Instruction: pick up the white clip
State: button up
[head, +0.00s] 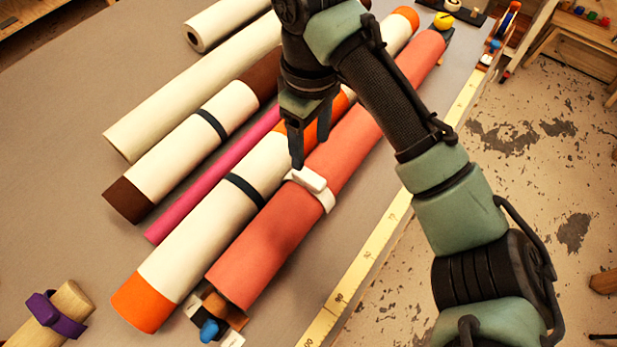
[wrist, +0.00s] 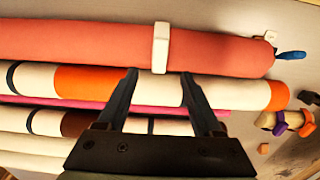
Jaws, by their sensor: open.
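The white clip (head: 312,184) is wrapped around the coral-red roll (head: 281,228) near the table's right side. It also shows in the wrist view (wrist: 160,48) as a white band across that roll, just beyond my fingertips. My gripper (head: 310,145) is open and empty, above the rolls and close to the clip on its far side. In the wrist view my gripper (wrist: 158,72) has its two fingers spread, with the clip's band lying between their lines and ahead of them. I cannot tell the exact height of the fingertips above the roll.
A cream roll with orange ends (head: 187,244) lies beside the coral roll. A thin magenta roll (head: 190,199) and more cream rolls lie to the left. A purple clip (head: 52,315) sits on a short tan roll at the lower left. A yellow ruler strip (head: 383,235) marks the table's right edge.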

aim_at(309, 176)
notch_tip(309, 176, down, 3)
jog(key=shift+f, duration=0.2)
jog(key=shift+a+f, duration=0.15)
jog(key=shift+f, duration=2.45)
grip_shut()
